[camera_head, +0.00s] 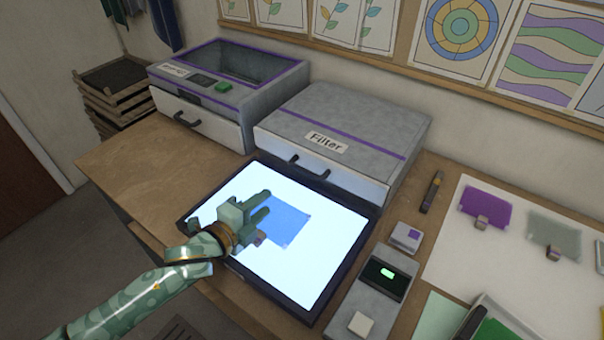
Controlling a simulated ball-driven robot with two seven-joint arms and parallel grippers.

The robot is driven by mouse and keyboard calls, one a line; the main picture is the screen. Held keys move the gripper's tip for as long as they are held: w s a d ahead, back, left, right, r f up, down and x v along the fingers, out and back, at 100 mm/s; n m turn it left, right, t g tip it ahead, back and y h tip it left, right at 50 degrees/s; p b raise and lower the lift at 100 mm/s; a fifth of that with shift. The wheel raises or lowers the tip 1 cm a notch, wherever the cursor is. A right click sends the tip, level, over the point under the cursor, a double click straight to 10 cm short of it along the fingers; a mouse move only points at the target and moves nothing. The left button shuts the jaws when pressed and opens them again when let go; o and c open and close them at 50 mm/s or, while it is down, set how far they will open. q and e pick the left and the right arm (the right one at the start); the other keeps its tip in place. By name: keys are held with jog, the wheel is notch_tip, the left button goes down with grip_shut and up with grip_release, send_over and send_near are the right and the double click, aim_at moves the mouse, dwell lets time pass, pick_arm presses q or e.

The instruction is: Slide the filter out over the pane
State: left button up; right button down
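The grey unit labelled "Filter" (345,120) stands behind the pane, with a pale front (340,171) and a dark handle (308,166). The front looks shut or nearly so. The pane (325,250) is a glowing white panel in a dark frame. A blue translucent piece (287,217) lies at its middle. My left gripper (268,204) is above the pane, at the left edge of the blue piece and short of the handle. Its two fingers are apart with nothing seen between them. The gripper hides part of the pane and perhaps part of the blue piece.
A grey machine (225,85) with a green button and handled drawer stands at the back left. Right of the pane are a small device (378,285) with a lit display, a dark pen (432,191) and a white sheet (480,262) with coloured samples. The wooden bench is clear at left.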

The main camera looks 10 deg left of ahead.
pick_arm(q)
jog(key=b+x, duration=0.4)
jog(key=x, duration=1.1)
jog(key=shift+d, duration=0.15)
jog(key=shift+w+d+f, duration=0.1)
jog(key=shift+w+d, duration=0.1)
jog(key=shift+w, duration=0.35)
grip_shut()
